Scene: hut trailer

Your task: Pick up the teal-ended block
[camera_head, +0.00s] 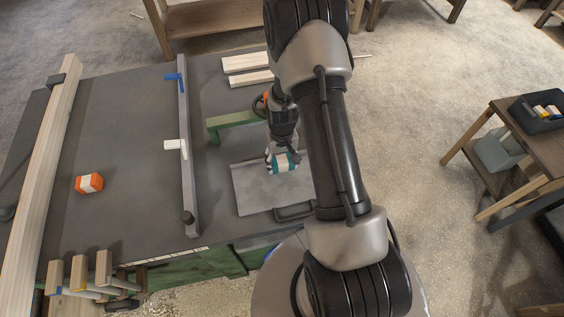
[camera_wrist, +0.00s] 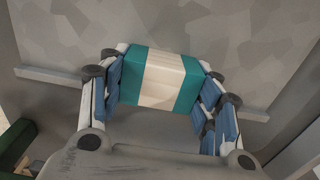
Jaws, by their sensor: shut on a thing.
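The teal-ended block (camera_wrist: 161,79) has a white middle band and teal ends. In the wrist view it sits between the blue pads of my gripper (camera_wrist: 165,95), which press on its two teal ends. In the head view the block (camera_head: 284,162) shows at the tip of my gripper (camera_head: 281,158), over the grey metal plate (camera_head: 252,196). My gripper is shut on it. I cannot tell whether the block touches the plate or is just above it.
An orange-and-white block (camera_head: 89,183) lies at the left of the dark worktop (camera_head: 130,150). A long grey bar (camera_head: 186,150) and a timber beam (camera_head: 45,160) cross the worktop. A green bracket (camera_head: 232,121) stands behind the plate. A side table (camera_head: 535,150) is at right.

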